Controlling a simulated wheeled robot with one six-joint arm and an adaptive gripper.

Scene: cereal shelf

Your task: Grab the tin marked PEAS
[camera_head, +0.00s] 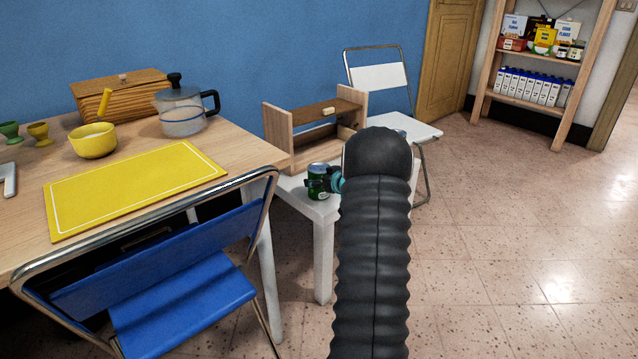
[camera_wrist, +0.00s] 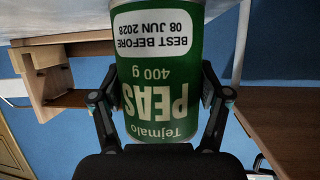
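The PEAS tin (camera_wrist: 160,85) is green with white lettering. Its label appears upside down in the wrist view. In the head view the tin (camera_head: 317,170) stands near the front corner of the small white table (camera_head: 323,211). My gripper (camera_wrist: 161,75) has one finger on each side of the tin. The fingertips lie close against its edges, and I cannot tell whether they press on it. In the head view my gripper (camera_head: 330,182) is at the tin, partly hiding it, and my dark arm hides part of the table.
A wooden shelf box (camera_head: 277,127) stands on the white table behind the tin. A larger table with a yellow mat (camera_head: 130,188) and a blue chair (camera_head: 180,285) are at left. A white folding chair (camera_head: 380,77) is behind. Open floor (camera_head: 480,260) lies at right.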

